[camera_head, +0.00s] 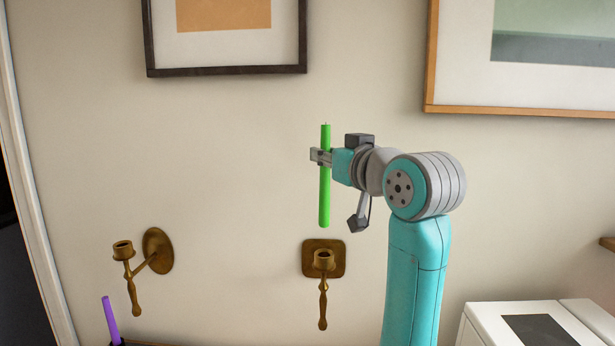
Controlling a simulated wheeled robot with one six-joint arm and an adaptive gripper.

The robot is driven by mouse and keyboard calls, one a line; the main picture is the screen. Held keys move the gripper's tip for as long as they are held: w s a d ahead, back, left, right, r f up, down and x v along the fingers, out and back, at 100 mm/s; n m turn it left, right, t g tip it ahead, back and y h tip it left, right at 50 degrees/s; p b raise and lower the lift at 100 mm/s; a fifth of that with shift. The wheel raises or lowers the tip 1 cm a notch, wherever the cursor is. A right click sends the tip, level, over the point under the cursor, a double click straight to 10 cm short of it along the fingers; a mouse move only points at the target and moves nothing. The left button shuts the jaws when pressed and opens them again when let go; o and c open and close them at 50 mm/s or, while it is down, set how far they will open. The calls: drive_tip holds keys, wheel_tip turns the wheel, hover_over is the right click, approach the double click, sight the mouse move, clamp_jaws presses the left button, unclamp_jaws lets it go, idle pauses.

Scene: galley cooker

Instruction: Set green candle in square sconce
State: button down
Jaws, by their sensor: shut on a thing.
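The green candle (324,195) is held upright in front of the wall. My gripper (319,157) is shut on it in its upper half, reaching in from the right. The square sconce (323,259) is brass, with a square back plate on the wall, a cup and a stem hanging down. The candle's lower end shows just above the cup in the picture, with a gap between them. How far the candle is from the wall, and whether it is in line with the cup in depth, I cannot tell.
A round-plated brass sconce (158,250) is on the wall at left, its cup empty. A purple candle (110,320) stands tilted at lower left. Framed pictures hang above. A white appliance (530,325) is at lower right. The wall between the sconces is clear.

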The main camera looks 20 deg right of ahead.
sight(328, 199)
drive_tip(key=shift+f, duration=0.2)
idle(0.5)
drive_tip(key=shift+f, duration=3.9)
drive_tip(key=shift+c, duration=2.1)
unclamp_jaws()
drive_tip(key=shift+s+d, duration=0.1)
drive_tip(key=shift+s, duration=0.15)
